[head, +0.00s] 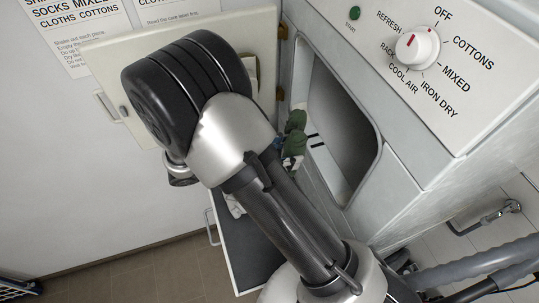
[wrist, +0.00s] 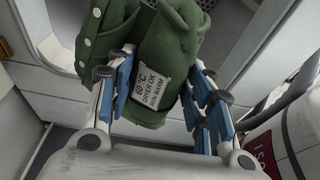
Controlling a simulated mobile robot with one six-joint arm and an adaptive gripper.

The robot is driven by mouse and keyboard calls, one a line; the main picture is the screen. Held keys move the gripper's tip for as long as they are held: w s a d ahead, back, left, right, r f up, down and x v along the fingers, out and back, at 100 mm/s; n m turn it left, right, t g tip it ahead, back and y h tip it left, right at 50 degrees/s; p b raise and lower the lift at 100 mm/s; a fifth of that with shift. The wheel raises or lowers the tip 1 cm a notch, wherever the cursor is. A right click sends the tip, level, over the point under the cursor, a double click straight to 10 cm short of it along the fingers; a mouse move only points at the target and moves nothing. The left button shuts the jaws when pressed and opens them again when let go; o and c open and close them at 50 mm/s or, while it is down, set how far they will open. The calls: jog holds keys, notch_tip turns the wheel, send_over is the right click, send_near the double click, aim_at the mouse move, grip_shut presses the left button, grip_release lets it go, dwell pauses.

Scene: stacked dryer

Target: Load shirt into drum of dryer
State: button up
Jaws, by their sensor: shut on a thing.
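The shirt is a dark green garment (wrist: 195,35) with pale buttons and a white care label reading 60 °C, dryer OK, iron warm. My gripper (wrist: 160,75), with blue-padded fingers, is shut on it from both sides. In the head view the shirt (head: 295,127) shows just left of the dryer's opening, and my arm hides most of the gripper. The dryer (head: 402,175) has its drum opening (head: 345,115) uncovered, with a grey interior. In the wrist view the shirt is in front of a pale rim, and a perforated surface shows at the top.
The dryer's door (head: 105,55) stands open to the left, partly behind my arm. A lower door or tray (head: 250,250) is open below, with white items partly hidden. The control panel (head: 465,25) has a red-marked dial (head: 417,47).

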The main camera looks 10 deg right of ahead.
jog(key=r+b+x, duration=0.1)
jog(key=b+x, duration=0.1)
jog(key=x, duration=0.9)
jog(key=r+b+x, duration=0.1)
jog(key=x, duration=1.1)
jog(key=shift+d+r+b, duration=0.2)
jog(key=shift+d+b, duration=0.2)
jog(key=shift+d, duration=0.25)
jog(key=o, duration=1.5)
jog(key=shift+a, duration=0.1)
jog(key=v, duration=1.2)
jog(key=shift+w, duration=0.1)
